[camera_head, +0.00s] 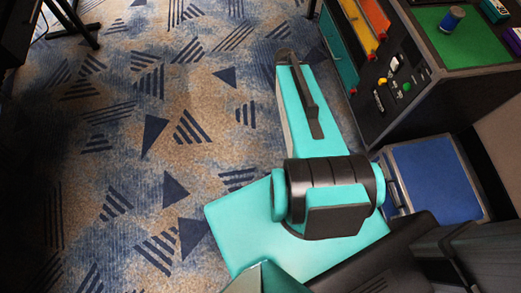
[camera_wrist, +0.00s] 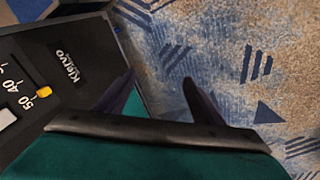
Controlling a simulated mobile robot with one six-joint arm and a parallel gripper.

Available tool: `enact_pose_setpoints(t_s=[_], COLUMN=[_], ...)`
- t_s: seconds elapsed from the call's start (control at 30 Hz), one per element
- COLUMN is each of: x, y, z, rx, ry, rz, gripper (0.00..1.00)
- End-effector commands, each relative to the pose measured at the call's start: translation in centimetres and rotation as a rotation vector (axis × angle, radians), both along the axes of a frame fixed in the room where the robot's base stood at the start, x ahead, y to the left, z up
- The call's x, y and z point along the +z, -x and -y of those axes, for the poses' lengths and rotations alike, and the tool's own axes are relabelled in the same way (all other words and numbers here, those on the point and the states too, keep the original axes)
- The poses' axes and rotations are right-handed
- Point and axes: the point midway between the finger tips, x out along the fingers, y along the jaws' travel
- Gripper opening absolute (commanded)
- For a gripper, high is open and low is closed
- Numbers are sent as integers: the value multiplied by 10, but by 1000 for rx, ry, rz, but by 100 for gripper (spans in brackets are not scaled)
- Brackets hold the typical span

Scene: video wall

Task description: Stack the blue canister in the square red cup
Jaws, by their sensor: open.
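A small blue canister (camera_head: 452,18) stands upright on the green mat (camera_head: 474,44) at the top right of the head view. I cannot make out a square red cup in either view. My gripper (camera_wrist: 158,77) is open and empty in the wrist view, its two dark fingers spread over the carpet and the edge of a black panel.
A dark console (camera_head: 405,75) with knobs and sliders stands beside the mat, with orange and yellow strips (camera_head: 360,22) left of it. A blue-topped block (camera_head: 432,180) is below it. In the wrist view a black panel (camera_wrist: 60,70) with a yellow marker lies left. Patterned carpet (camera_head: 150,120) is open floor.

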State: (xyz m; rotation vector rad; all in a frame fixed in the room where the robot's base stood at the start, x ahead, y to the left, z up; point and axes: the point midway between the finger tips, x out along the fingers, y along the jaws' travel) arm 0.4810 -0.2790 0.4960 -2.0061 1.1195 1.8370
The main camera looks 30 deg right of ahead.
Motion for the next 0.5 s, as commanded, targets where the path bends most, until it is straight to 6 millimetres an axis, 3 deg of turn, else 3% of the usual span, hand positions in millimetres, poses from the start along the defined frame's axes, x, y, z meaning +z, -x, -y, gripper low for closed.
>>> enact_pose_setpoints(t_s=[0.03, 0.2, 0.5], x=[-16, -58, -115], y=[6, 31, 100], z=[-23, -92, -201], rx=[43, 174, 403], ry=[-37, -160, -373], rz=[-37, -153, -358], gripper=[61, 61, 61])
